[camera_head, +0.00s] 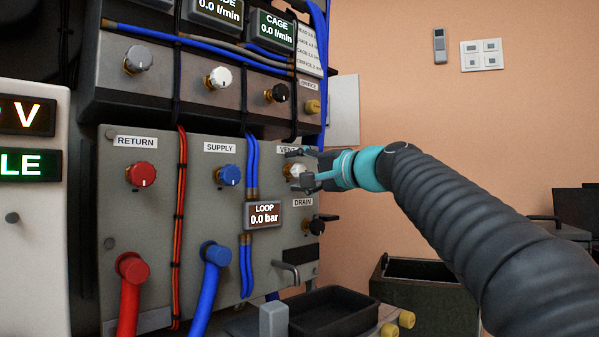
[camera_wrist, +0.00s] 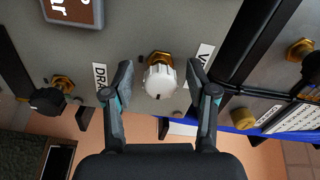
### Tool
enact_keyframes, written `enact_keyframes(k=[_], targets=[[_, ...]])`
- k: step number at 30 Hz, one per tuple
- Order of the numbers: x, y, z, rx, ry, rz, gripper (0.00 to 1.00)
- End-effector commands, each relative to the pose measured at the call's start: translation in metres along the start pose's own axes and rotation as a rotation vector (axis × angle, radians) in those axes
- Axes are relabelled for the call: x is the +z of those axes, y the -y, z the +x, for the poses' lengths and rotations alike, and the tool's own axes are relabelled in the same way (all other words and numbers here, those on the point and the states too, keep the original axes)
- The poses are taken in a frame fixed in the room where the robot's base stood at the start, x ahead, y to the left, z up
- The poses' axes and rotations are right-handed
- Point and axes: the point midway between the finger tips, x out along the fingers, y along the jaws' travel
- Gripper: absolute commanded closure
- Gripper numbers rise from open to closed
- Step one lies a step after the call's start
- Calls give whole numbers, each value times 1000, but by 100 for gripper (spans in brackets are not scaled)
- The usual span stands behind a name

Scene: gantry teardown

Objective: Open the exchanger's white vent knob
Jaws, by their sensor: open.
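The white vent knob (camera_wrist: 159,81) sits on a brass stem on the grey panel, under the VENT label. In the head view the vent knob (camera_head: 294,171) is partly covered by my gripper (camera_head: 300,168). In the wrist view my gripper (camera_wrist: 158,88) is open, with one finger on each side of the knob. Gaps show between the knob and both fingers, so they appear apart from it. The exchanger panel (camera_head: 190,195) also carries a red RETURN knob (camera_head: 141,174) and a blue SUPPLY knob (camera_head: 229,175).
The black DRAIN valve (camera_head: 315,226) is below the vent knob; it also shows in the wrist view (camera_wrist: 47,100). The LOOP display (camera_head: 264,215) reads 0.0 bar. A black tray (camera_head: 335,312) is below. Another white knob (camera_head: 218,77) is on the upper panel.

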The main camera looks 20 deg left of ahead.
Motion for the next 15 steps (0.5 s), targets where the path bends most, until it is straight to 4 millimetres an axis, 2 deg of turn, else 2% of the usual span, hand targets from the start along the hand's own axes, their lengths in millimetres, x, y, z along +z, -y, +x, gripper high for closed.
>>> enact_keyframes(k=[4,7,15], targets=[[0,0,-4,0,-1,0,43],[0,1,-14,0,-1,1,43],[0,1,-66,0,-4,0,43]])
